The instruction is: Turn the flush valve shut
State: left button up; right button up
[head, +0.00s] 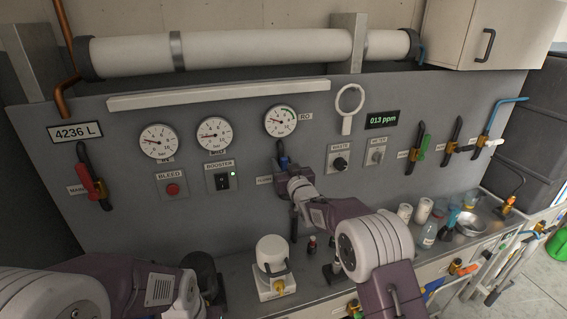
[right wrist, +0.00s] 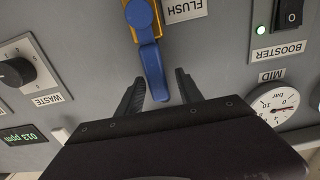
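The flush valve shows in the right wrist view as a brass-coloured body (right wrist: 132,33) with a blue lever (right wrist: 152,68). Its FLUSH label (right wrist: 185,9) is beside it, upside down in this view. The lever reaches down the picture toward my right gripper (right wrist: 160,88), whose two dark fingers are open with a gap on each side of the lever's end.
A red-handled valve (head: 96,190) is on the panel's left; green, black and blue-piped valves are right. The BLEED button (head: 172,189), BOOSTER switch (head: 222,180) and WASTE knob (head: 340,163) flank the flush valve. A white canister (head: 272,254) and bottles stand on the bench.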

grip_shut()
dwell(1.3)
